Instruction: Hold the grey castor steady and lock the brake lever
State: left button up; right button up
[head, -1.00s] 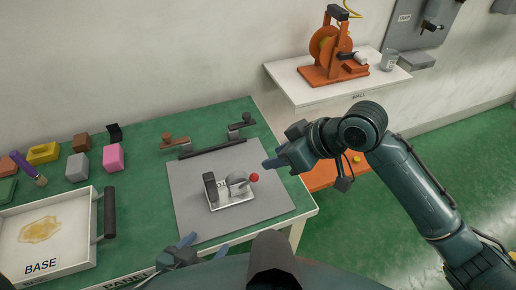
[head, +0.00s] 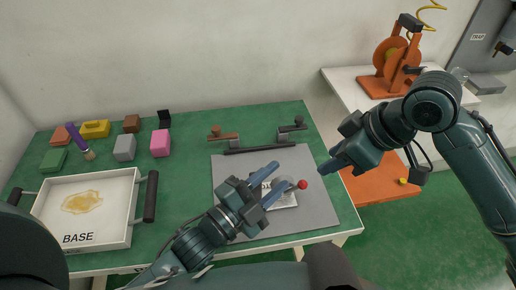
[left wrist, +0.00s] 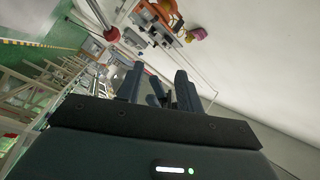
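The grey castor (head: 286,199) sits on its pale plate on the grey mat (head: 318,214) on the green bench. Its lever ends in a red knob (head: 303,184) that points right. My left gripper (head: 284,173) is open, its two fingers parted over the castor's left part; the hand hides the dark block there. I cannot tell if the fingers touch it. In the left wrist view the fingers (left wrist: 157,80) are apart and a red ball (left wrist: 112,34) shows beyond them. My right gripper (head: 324,168) hangs right of the knob, apart from it; its fingers overlap in view.
A dark bar (head: 258,148) and two small levers, brown (head: 222,136) and grey (head: 292,128), lie behind the mat. A white tray marked BASE (head: 118,236) and several coloured blocks stand left. A white shelf (head: 352,84) with an orange reel device is back right.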

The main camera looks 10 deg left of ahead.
pick_arm(q)
jog(key=s+d+r+m+g+h, duration=0.25)
jog(key=r+m+g+h, duration=0.3)
jog(key=m, duration=0.75)
jog(key=s+d+r+m+g+h, duration=0.1)
jog(key=d+r+m+g+h, duration=0.4)
jog(key=m, duration=0.9)
jog(key=s+m+g, duration=0.3)
jog(key=m+g, duration=0.6)
jog(key=m, duration=0.3)
jog(key=m+t+y, duration=0.4)
jog(key=m+y, duration=0.6)
jog(key=y, duration=1.1)
send_near(273, 186)
jog(key=shift+g, duration=0.25)
jog(key=a+r, duration=0.1)
jog(key=s+a+r, duration=0.1)
jog(key=a+r, duration=0.1)
jog(key=shift+s+a+r, duration=0.2)
jog(key=shift+a, duration=0.05)
notch_tip(273, 186, down, 13)
jog(key=shift+c, duration=0.4)
